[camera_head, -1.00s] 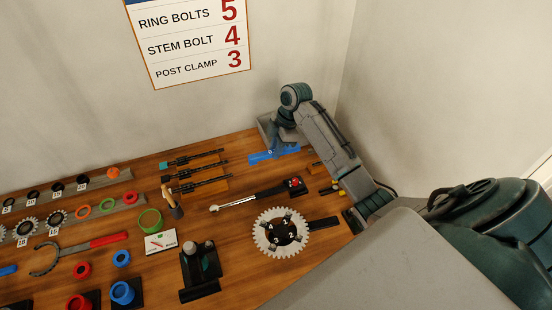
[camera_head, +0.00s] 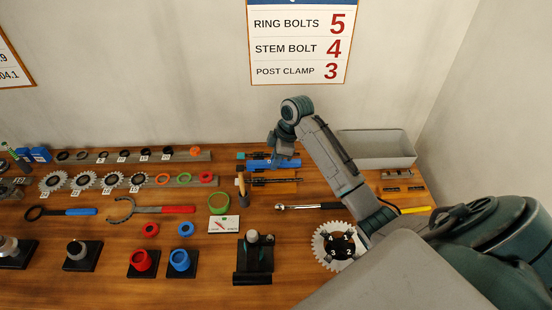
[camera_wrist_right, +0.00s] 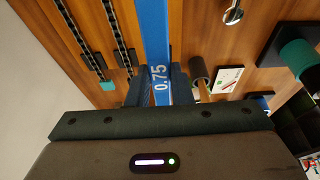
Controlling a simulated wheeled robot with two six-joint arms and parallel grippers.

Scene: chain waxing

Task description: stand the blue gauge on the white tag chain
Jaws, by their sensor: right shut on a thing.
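The blue gauge (camera_head: 265,165) is a flat blue bar, held by my right gripper (camera_head: 281,158) over the chains at the back of the bench. In the right wrist view, the gauge (camera_wrist_right: 153,25) reads "0.75" and runs up between the two fingers of my right gripper (camera_wrist_right: 157,88), which is shut on it. Dark chains (camera_wrist_right: 119,30) lie beside it in that view, one with a teal tag (camera_wrist_right: 107,86). In the head view a chain (camera_head: 270,181) shows in front of the gauge. I cannot make out a white tag. My left gripper is out of view.
A hammer (camera_head: 241,187) and a green ring (camera_head: 219,203) are close in front of the chains. A grey bin (camera_head: 378,146) stands at the back right. Rails with rings and sprockets fill the left.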

